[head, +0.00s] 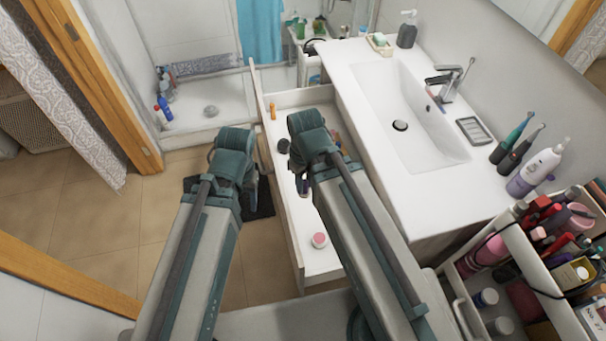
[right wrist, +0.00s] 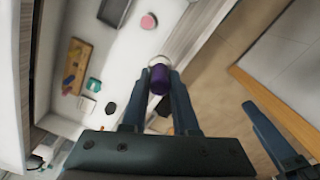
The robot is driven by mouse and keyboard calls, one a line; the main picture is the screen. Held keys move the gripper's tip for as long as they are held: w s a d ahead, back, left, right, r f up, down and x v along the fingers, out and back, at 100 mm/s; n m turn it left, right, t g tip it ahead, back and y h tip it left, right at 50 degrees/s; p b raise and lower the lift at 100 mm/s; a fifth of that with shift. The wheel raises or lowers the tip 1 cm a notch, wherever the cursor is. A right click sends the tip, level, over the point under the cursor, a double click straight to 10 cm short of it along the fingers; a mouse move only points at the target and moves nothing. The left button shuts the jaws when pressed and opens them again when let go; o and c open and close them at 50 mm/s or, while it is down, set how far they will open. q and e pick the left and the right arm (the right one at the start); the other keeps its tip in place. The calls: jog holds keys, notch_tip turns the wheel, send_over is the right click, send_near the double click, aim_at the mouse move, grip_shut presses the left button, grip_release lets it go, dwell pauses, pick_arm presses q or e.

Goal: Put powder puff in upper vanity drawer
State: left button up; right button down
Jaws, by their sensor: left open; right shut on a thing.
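My right gripper (right wrist: 160,85) is shut on a small purple thing with a pale round rim (right wrist: 159,80), which looks like the powder puff. In the head view my right gripper (head: 303,185) hangs over the open vanity drawer (head: 296,245), near its front panel, and hides what it holds. The drawer's white floor also shows in the right wrist view (right wrist: 125,62). My left gripper (head: 248,198) is open and empty outside the drawer, to the left of its front panel. One of its fingers shows in the right wrist view (right wrist: 270,135).
In the drawer are a pink round item (head: 319,240), a dark round item (head: 283,146) and an orange item (head: 273,111). The white sink counter (head: 345,70) stands to the right. A crowded cosmetics cart (head: 540,285) is at the lower right. Drawer floor around the pink item is clear.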

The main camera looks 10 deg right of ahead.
jog(key=w+d+f+m+b, duration=0.1)
jog(key=w+f+b, duration=0.3)
jog(key=f+b, duration=0.5)
jog(key=w+d+f+m+b, duration=0.2)
jog(key=w+f+m+b, duration=0.2)
jog(key=f+b, duration=0.6)
jog(key=w+d+f+m+b, duration=0.2)
jog(key=w+f+m+b, duration=0.1)
jog(key=f+b, duration=0.6)
jog(key=shift+w+d+f, duration=0.2)
jog(key=shift+w+f, duration=0.15)
jog(key=shift+w, duration=0.1)
jog(key=b, duration=1)
send_over(311, 216)
notch_tip(311, 216, down, 10)
jog(key=shift+r, duration=0.1)
jog(key=shift+f+b, duration=0.3)
jog(key=shift+b, duration=0.1)
jog(key=c, duration=0.7)
grip_release()
jog(key=shift+r, duration=0.1)
jog(key=shift+r, duration=0.15)
notch_tip(311, 216, up, 12)
jog(key=p, duration=1.2)
jog(key=shift+p, duration=0.3)
